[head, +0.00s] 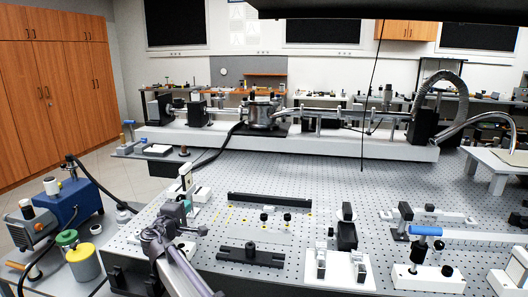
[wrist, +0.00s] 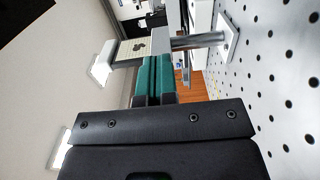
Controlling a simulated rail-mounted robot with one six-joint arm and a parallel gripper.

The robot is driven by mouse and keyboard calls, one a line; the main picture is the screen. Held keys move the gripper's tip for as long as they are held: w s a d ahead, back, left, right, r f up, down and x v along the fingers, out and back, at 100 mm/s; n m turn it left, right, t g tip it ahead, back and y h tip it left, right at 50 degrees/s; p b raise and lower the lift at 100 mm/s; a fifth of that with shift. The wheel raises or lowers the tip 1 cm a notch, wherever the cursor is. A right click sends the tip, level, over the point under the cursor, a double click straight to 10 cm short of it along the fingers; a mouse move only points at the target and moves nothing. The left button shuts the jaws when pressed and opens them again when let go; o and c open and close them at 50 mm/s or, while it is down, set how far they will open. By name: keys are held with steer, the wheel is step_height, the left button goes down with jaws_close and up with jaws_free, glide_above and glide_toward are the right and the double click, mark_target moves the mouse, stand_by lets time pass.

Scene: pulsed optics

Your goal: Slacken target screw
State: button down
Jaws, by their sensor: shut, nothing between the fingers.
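My gripper (wrist: 155,72) shows in the wrist view as two teal finger pads pressed together, with nothing between them. In the head view my gripper (head: 184,205) is at the left part of the optical table. Just beyond the fingertips in the wrist view is a pale square plate with a dark mark (wrist: 133,50), apparently the target. It joins a grey cylindrical post (wrist: 198,41) on a white base (wrist: 229,38). In the head view a small upright target (head: 186,176) stands just behind my gripper. I cannot make out the screw itself. Whether the fingertips touch the plate is unclear.
The perforated optical table (head: 330,190) has free room behind a long black rail (head: 270,200). A blue pump (head: 70,200) is at far left.

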steer(key=shift+w, duration=0.45)
steer(key=shift+r, duration=0.2)
steer(key=shift+w+r, duration=0.2)
steer(key=shift+w, duration=0.05)
steer(key=shift+r+p, duration=0.25)
steer(key=shift+p, duration=0.1)
steer(key=shift+d, duration=0.2)
steer(key=shift+s, duration=0.15)
steer(key=shift+s+a+f, duration=0.15)
steer(key=shift+s, duration=1.3)
steer(key=shift+s+a+f, duration=0.1)
steer(key=shift+s, duration=1.3)
